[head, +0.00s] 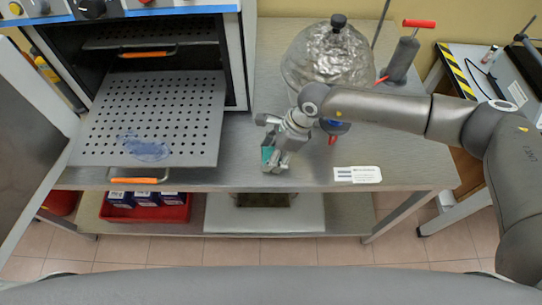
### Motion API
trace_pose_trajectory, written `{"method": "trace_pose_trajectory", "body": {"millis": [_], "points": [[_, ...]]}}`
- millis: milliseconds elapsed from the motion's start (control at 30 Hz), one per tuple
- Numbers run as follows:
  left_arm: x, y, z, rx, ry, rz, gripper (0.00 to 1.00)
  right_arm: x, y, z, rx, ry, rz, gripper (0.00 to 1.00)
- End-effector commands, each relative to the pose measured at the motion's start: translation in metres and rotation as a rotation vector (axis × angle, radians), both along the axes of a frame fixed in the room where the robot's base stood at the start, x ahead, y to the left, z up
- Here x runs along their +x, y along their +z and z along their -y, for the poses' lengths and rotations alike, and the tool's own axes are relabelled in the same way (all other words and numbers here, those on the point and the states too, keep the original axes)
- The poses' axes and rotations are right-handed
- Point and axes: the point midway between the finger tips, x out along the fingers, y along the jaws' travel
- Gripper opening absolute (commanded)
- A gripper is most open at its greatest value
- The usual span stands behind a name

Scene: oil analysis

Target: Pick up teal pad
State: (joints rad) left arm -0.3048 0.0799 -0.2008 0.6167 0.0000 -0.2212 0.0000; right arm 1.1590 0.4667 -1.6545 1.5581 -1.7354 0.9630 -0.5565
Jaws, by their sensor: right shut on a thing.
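The teal pad (267,155) is a small teal block at the front part of the steel bench (235,177), right of the open oven. My right gripper (275,163) points down at it and is shut on it. The fingers cover part of the pad, and I cannot tell whether it touches the bench. My left gripper is not in view.
An open oven with a pulled-out perforated shelf (190,100) stands at left, its orange handle (138,179) in front. A domed metal vessel (330,58) stands behind my right arm. A white label (357,174) lies at right. A red-handled tool (404,55) stands at the back.

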Motion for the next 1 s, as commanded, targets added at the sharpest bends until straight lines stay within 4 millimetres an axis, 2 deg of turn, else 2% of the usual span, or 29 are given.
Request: {"method": "trace_pose_trajectory", "body": {"millis": [367, 567, 767, 900, 1000], "points": [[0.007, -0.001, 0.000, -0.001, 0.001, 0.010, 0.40, 0.001, 0.005, 0.000, 0.001, -0.001, 0.002, 0.41], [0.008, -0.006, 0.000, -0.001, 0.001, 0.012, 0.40, 0.001, 0.029, 0.000, 0.001, 0.001, 0.003, 0.41], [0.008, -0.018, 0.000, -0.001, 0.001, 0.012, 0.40, -0.024, 0.059, -0.010, 0.003, 0.007, 0.004, 0.41], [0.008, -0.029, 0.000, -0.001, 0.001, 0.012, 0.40, -0.048, 0.089, -0.020, 0.003, 0.007, 0.006, 0.41], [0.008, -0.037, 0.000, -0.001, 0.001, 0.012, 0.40, -0.070, 0.097, -0.028, 0.002, 0.008, 0.002, 0.41]]}}
